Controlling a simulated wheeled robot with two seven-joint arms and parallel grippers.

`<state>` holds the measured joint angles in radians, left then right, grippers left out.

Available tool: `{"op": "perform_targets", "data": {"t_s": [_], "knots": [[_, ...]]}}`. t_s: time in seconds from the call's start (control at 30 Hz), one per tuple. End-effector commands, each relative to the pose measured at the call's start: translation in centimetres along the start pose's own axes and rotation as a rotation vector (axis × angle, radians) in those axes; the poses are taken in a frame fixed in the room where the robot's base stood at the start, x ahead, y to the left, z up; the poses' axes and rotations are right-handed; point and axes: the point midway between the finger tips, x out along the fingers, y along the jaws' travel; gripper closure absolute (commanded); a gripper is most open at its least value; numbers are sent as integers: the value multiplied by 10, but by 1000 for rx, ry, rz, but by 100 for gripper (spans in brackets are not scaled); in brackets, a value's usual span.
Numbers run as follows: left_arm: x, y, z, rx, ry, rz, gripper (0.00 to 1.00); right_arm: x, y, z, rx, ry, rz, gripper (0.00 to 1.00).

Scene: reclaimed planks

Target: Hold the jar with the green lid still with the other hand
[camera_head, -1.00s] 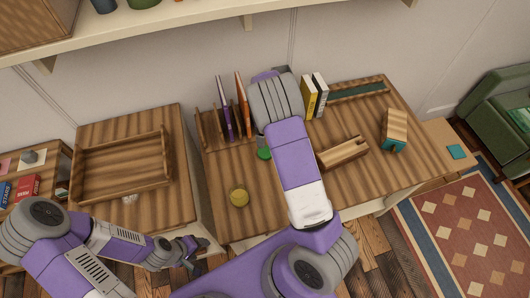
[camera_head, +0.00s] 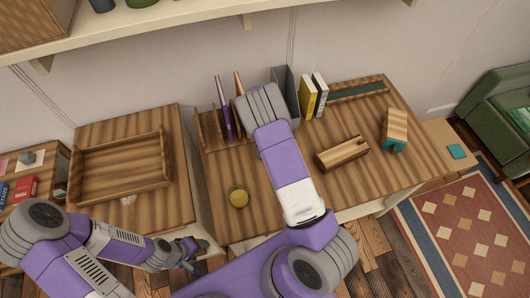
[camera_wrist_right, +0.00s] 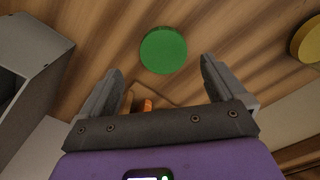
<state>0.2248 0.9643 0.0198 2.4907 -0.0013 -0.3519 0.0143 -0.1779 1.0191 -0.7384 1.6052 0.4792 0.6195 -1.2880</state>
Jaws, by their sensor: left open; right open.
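The jar with the green lid (camera_wrist_right: 163,50) shows from above in the right wrist view, its round lid just ahead of my right gripper's fingers. My right gripper (camera_wrist_right: 161,68) is open, one finger to each side of the lid's line, and holds nothing. In the head view my right arm hides this jar and the right gripper. My left gripper (camera_head: 190,252) is open and empty, low in front of the desks, well apart from the jar.
A jar with a yellow lid (camera_head: 238,197) stands at the desk's front left; it also shows in the right wrist view (camera_wrist_right: 309,40). A grey holder (camera_head: 287,88), upright books (camera_head: 312,97) and a small wooden box (camera_head: 342,153) stand nearby. A wooden tray (camera_head: 122,186) lies on the left desk.

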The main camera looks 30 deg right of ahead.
Motion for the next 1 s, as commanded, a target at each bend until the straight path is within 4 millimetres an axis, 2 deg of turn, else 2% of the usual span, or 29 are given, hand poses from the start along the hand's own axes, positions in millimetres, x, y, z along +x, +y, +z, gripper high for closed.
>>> {"op": "perform_targets", "data": {"t_s": [0.2, 0.3, 0.7, 1.0], "knots": [[3, -1, 0, 0, 0, 0, 38, 35, -5, -4, 0, -4, -1, 3], [4, -2, 0, 0, 0, 0, 38, 44, -5, -4, -1, -2, -1, 3], [4, -1, 0, 0, 0, 0, 38, 47, -5, -4, 0, -1, -1, 3], [4, -1, 0, 0, 0, 0, 38, 47, -5, -4, -1, -1, -1, 49]]}}
